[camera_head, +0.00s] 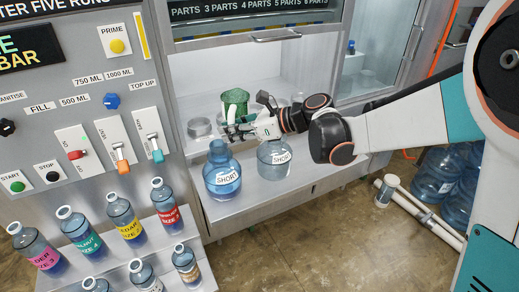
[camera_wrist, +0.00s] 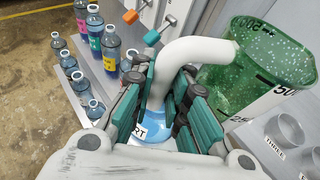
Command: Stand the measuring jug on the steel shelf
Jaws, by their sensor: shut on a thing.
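The green see-through measuring jug (camera_head: 235,101) is in the cabinet bay in the head view. The jug looks roughly upright. Its underside is hidden, so I cannot tell whether it touches anything. The steel shelf surface (camera_head: 250,200) lies below, in front of the bay.
A blue bottle (camera_head: 222,175) and a clearer bottle (camera_head: 275,160), both labelled SHORT, stand on the steel near my gripper. Round steel rings (camera_wrist: 285,130) sit beside the jug. Labelled bottles (camera_head: 128,222) stand on steps at left. Large blue bottles (camera_head: 437,176) are at right.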

